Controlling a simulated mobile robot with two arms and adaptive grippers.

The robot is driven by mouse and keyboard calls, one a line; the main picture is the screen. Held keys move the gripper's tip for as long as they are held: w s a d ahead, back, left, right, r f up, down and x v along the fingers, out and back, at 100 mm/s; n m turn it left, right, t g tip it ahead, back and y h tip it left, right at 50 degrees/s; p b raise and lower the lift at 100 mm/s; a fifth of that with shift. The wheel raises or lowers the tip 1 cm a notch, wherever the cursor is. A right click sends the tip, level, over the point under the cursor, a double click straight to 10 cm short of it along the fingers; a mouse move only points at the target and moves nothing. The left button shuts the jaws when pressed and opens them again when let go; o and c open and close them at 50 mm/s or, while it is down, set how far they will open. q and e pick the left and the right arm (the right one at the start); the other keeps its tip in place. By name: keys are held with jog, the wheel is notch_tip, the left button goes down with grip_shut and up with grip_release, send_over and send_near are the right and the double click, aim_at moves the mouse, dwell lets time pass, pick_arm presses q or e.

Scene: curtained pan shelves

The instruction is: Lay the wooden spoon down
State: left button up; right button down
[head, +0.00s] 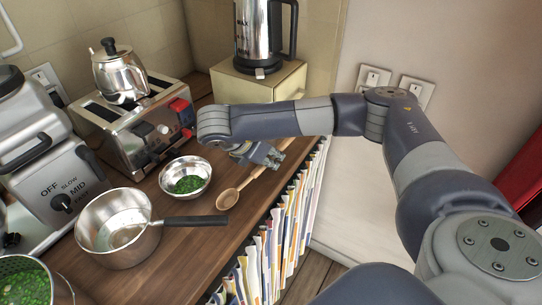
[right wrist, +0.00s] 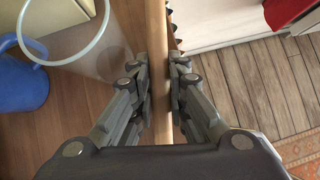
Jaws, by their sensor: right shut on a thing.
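The wooden spoon (head: 229,197) is near the front edge of the wooden counter, its bowl toward the lower left and its handle running up to the right. My right gripper (head: 268,156) is at the handle. In the right wrist view the fingers of my right gripper (right wrist: 163,75) are shut on the wooden handle (right wrist: 158,40), which runs lengthwise between them. I cannot tell whether the bowl touches the counter or hovers just above it. My left gripper is not in view.
A small metal bowl of chopped greens (head: 186,190) and a saucepan (head: 97,245) stand left of the spoon. A toaster (head: 123,139) is behind. Striped curtain (head: 262,262) hangs below the counter edge. A clear vessel (right wrist: 101,52) and blue item (right wrist: 20,85) are near my wrist.

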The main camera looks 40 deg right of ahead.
jog(key=shift+d+f+y+b, duration=0.2)
jog(key=shift+f+y+b, duration=0.3)
jog(key=shift+f+b, duration=0.2)
jog(key=shift+d+f+y+b, duration=0.1)
jog(key=shift+f+y+b, duration=0.2)
jog(key=shift+f+b, duration=0.35)
jog(key=c, duration=1.9)
grip_release()
jog(key=shift+r, duration=0.1)
jog(key=o, duration=0.6)
